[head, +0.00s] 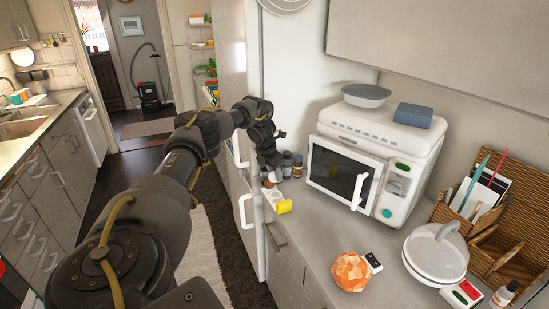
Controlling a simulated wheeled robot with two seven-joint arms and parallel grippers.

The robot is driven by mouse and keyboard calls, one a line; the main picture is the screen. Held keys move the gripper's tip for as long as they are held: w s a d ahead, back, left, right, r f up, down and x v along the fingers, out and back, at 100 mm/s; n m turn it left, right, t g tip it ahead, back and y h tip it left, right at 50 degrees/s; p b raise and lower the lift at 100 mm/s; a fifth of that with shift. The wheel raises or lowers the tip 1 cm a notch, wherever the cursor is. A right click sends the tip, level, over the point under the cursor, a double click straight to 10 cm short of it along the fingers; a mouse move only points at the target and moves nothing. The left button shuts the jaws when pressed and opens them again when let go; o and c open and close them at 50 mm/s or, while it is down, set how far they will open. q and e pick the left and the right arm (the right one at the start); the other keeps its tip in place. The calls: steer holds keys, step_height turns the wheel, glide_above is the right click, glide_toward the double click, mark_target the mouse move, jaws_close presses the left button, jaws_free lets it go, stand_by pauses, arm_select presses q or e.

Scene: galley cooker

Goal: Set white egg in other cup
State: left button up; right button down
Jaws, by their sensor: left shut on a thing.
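My left gripper (272,176) reaches down over the near left end of the counter. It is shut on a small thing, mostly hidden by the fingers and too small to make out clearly. A small yellow cup (285,207) stands on the counter just below the gripper, near the front edge. I cannot clearly make out the white egg. My right gripper is not in view.
Dark-capped jars (287,164) stand close behind the gripper. A white microwave (352,170) is to their right. An orange faceted ball (351,271), a white lidded pot (436,254) and a wicker organiser (490,225) are further right. The counter between cup and ball is clear.

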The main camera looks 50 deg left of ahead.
mark_target(274, 180)
arm_select(q)
steer(key=shift+f, duration=0.15)
steer(key=shift+f+b, duration=0.6)
steer(key=shift+f, duration=1.3)
steer(key=shift+f+b, duration=0.85)
steer(key=shift+f, duration=0.8)
stand_by(0.5)
steer(key=o, duration=0.7)
steer(key=b+v, duration=0.1)
steer(key=v, duration=0.9)
steer(key=shift+s+r+b, duration=0.1)
steer(key=shift+r+b, duration=0.25)
steer(key=shift+b, duration=0.05)
